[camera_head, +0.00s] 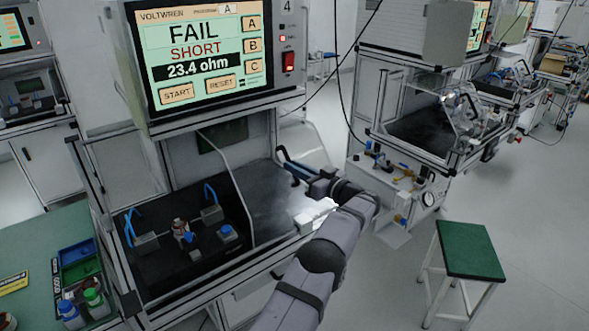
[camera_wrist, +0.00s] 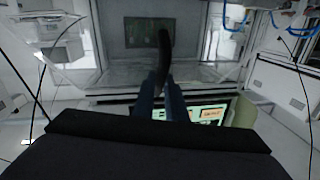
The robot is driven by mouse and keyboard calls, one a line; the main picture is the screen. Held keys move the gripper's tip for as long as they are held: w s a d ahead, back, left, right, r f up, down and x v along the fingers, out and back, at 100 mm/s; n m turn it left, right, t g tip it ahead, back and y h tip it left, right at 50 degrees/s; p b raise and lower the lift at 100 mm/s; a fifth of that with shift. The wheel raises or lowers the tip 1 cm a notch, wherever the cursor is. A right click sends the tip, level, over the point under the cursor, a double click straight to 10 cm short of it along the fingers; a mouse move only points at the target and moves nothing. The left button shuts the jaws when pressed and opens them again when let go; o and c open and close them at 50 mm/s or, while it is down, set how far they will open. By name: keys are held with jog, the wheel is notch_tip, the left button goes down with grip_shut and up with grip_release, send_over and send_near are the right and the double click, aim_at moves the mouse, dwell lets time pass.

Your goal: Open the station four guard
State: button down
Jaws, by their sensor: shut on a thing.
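Station four carries the number 4 beside its lit screen (camera_head: 205,50), which reads FAIL SHORT, 23.4 ohm. Its clear guard (camera_head: 238,190) shows mainly as a pale curved edge over the bench; I cannot tell how far it stands open. My gripper (camera_head: 288,163) is at the right side of the station, below the screen housing. In the wrist view my gripper's blue fingers (camera_wrist: 160,95) are shut on a black curved handle (camera_wrist: 164,48). In the head view the handle is mostly hidden by the fingers.
A small copper-wound part (camera_head: 180,228) sits on the black fixture bed at left, with blue leads around it. A green stool (camera_head: 470,250) stands at right. A green side table (camera_head: 30,250) with bottles is at left. A pneumatic unit (camera_head: 390,190) stands behind my wrist.

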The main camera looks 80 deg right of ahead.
jog(key=shift+r, duration=0.1)
jog(key=c, duration=1.8)
grip_release()
notch_tip(320, 180, up, 10)
jog(key=b, duration=0.1)
jog(key=shift+b, duration=0.3)
